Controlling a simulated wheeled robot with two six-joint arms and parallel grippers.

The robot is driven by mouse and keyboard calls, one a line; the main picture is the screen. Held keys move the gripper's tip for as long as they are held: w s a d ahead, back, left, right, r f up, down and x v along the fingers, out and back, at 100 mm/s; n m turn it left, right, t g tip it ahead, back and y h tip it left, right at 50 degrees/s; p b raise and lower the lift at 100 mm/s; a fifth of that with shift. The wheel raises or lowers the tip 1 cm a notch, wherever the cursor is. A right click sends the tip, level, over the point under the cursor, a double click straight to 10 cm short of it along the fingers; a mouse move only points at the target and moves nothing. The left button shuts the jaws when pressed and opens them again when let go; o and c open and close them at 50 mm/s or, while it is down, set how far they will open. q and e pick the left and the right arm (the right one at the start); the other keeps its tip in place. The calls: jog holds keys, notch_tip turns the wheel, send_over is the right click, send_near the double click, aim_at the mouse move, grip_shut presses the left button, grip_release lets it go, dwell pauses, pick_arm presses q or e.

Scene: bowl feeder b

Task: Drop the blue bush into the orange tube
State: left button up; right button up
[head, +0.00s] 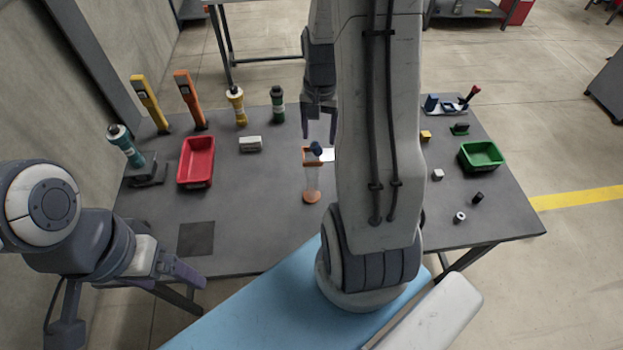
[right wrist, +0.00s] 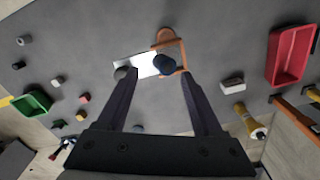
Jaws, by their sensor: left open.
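The blue bush (head: 316,148) shows at the upper end of the orange tube, a clear upright tube with an orange top piece (head: 313,162) and an orange foot (head: 312,197). In the right wrist view the bush (right wrist: 163,65) lies beside the open side of the orange frame (right wrist: 170,38). I cannot tell whether it rests on the tube or hangs above it. My right gripper (head: 320,137) points down over it; its fingers (right wrist: 158,76) are wide apart, with the bush between their tips in the picture, touching neither visibly. My left gripper (head: 190,277) is open at the table's front left.
A red bin (head: 197,160) stands on the left of the grey table, a green bin (head: 481,156) on the right. Several bottles and tools line the back left. Small parts lie on the right. My right arm hides the table's middle. The front left is mostly clear.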

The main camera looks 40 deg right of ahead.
notch_tip(320, 180, up, 10)
jog(key=b, duration=0.1)
jog(key=shift+r+b, duration=0.25)
jog(key=shift+b, duration=0.15)
dwell(0.5)
jog(key=s+a+f+n+b, duration=0.2)
jog(key=a+n, duration=0.6)
jog(key=a, duration=1)
jog(key=s+a+f+n+y+b, duration=0.1)
jog(key=s+a+f+n, duration=0.3)
jog(key=s+a+n, duration=0.6)
jog(key=s+a+b, duration=0.1)
jog(key=s+a, duration=0.2)
jog(key=s, duration=0.1)
jog(key=shift+s, duration=0.15)
jog(key=shift+f, duration=0.1)
